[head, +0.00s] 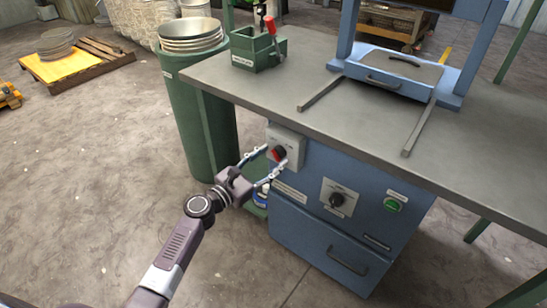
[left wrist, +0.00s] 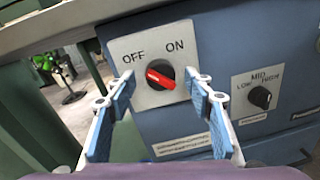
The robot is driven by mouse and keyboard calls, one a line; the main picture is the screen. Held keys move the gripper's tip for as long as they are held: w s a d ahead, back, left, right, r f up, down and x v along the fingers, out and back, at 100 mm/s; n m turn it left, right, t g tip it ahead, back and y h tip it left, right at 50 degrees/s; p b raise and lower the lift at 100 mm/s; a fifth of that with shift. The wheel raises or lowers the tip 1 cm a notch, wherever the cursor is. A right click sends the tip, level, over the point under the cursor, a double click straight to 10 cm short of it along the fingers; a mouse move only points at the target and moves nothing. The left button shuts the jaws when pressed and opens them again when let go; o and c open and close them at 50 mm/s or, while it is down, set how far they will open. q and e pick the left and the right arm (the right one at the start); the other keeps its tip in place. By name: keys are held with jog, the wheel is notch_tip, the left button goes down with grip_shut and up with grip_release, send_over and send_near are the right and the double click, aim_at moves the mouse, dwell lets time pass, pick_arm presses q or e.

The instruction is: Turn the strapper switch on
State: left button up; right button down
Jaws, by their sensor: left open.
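The strapper switch is a rotary knob with a red handle (head: 279,153) on a light grey plate (head: 291,142), on the blue cabinet front under the tabletop. In the left wrist view the red handle (left wrist: 160,77) is tilted, running from upper left to lower right. The plate reads OFF at upper left and ON at upper right. My left gripper (head: 272,157) is open in front of the switch. In the left wrist view its blue-padded fingers (left wrist: 160,84) stand on either side of the knob, apart from it as far as shows. My right gripper is not in view.
A black LOW/MID/HIGH knob (left wrist: 260,97) and a green button (head: 392,204) are to the right on the blue cabinet (head: 310,235). The grey tabletop (head: 310,75) overhangs the switch. A green drum (head: 208,125) with stacked bowls (head: 190,33) stands to the left.

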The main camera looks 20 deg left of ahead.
pick_arm(q)
jog(key=shift+w+d, duration=0.25)
jog(key=shift+w, duration=0.35)
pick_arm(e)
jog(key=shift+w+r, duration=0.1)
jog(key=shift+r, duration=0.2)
pick_arm(q)
jog(key=c, duration=1.2)
jog(key=shift+o, duration=0.2)
